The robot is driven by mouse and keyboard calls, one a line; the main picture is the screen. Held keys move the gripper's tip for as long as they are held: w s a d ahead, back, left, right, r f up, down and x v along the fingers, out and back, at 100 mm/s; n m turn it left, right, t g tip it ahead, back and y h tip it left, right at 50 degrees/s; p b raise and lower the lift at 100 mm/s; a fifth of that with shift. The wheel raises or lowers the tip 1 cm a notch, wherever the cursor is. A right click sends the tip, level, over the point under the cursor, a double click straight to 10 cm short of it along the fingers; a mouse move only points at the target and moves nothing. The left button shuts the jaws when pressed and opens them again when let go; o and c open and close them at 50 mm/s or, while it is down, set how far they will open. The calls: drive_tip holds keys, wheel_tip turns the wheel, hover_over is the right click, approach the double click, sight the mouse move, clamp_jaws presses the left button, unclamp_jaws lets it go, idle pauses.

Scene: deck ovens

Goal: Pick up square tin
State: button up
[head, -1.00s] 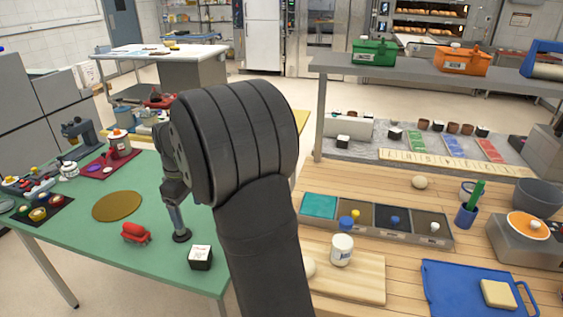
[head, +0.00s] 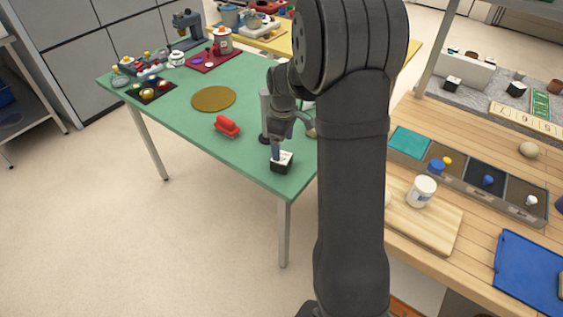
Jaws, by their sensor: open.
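The square tin (head: 281,167), a small dark box with a white top, sits on the green table (head: 238,152) near its front corner. My gripper (head: 277,157) points down right over the tin, with its tip at the tin's top. The jaws are open, though the fingers are small and dark here. Whether they touch the tin or stand around it, I cannot tell.
A grey upright cylinder (head: 265,115) stands just behind the gripper. A red object (head: 227,126) and a round brown mat (head: 213,99) lie to the left. My arm hides the table's right end. A wooden counter (head: 410,250) with a white jar (head: 422,191) is at right.

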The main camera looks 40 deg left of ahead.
sight(281, 162)
drive_tip(key=f, duration=0.7)
drive_tip(key=shift+a+f, duration=0.1)
drive_tip(key=shift+a, duration=0.2)
drive_tip(key=shift+c, duration=0.4)
drive_tip(key=c, duration=1.1)
